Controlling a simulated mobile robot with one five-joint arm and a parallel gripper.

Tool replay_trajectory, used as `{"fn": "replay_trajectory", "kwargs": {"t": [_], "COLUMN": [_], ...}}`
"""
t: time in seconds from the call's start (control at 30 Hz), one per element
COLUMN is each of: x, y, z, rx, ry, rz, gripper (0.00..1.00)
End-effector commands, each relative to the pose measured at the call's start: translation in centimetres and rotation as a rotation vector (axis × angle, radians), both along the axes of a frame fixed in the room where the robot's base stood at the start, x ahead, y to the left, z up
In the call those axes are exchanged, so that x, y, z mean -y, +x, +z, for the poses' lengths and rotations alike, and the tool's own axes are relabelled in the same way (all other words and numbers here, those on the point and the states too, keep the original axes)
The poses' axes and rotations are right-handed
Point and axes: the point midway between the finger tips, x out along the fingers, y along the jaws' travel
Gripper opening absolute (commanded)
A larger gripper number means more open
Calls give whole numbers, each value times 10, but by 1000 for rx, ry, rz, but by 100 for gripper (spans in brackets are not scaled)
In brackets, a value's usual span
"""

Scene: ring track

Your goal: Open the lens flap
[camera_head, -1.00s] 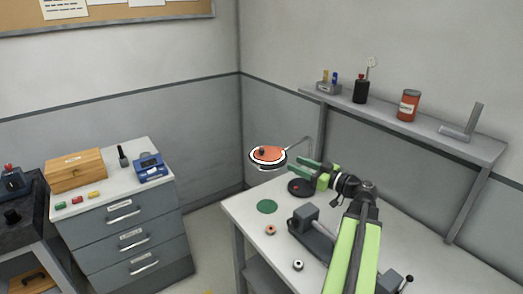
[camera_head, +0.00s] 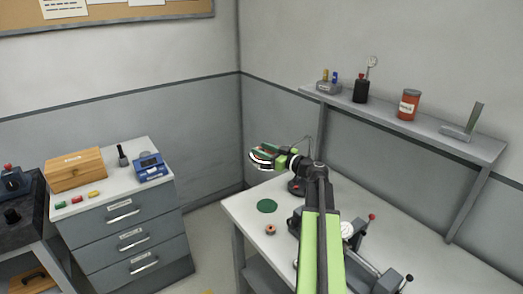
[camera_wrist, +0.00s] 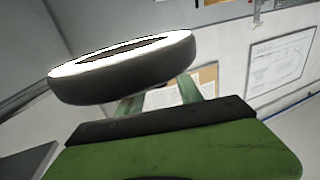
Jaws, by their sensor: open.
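The round magnifier lamp (camera_head: 256,163) hangs on a thin arm above the bench's back left corner. Its white rim and dark ring fill the upper left of the wrist view (camera_wrist: 120,85). A little of its orange flap (camera_head: 263,156) shows in the head view; my gripper covers most of it. The flap looks flat over the lens, but its angle is hard to tell. My gripper (camera_head: 271,151) is open at the lamp's right and back side. In the wrist view its two green fingers (camera_wrist: 160,95) reach behind the ring. Contact with the flap cannot be told.
A shelf (camera_head: 430,136) with small items runs behind. A drawer cabinet (camera_head: 122,225) stands left, with free floor between.

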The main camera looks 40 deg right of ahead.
Motion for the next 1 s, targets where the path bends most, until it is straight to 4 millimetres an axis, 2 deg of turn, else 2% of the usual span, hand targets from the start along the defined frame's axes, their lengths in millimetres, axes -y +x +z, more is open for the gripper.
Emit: {"fn": "replay_trajectory", "kwargs": {"t": [0.1,0.33,0.67,1.0], "x": [-1,-2,-2,-2], "y": [6,6,6,6], "z": [0,0,0,0], "rx": [0,0,0,0], "ry": [0,0,0,0], "rz": [0,0,0,0], "gripper": [43,43,1,0]}}
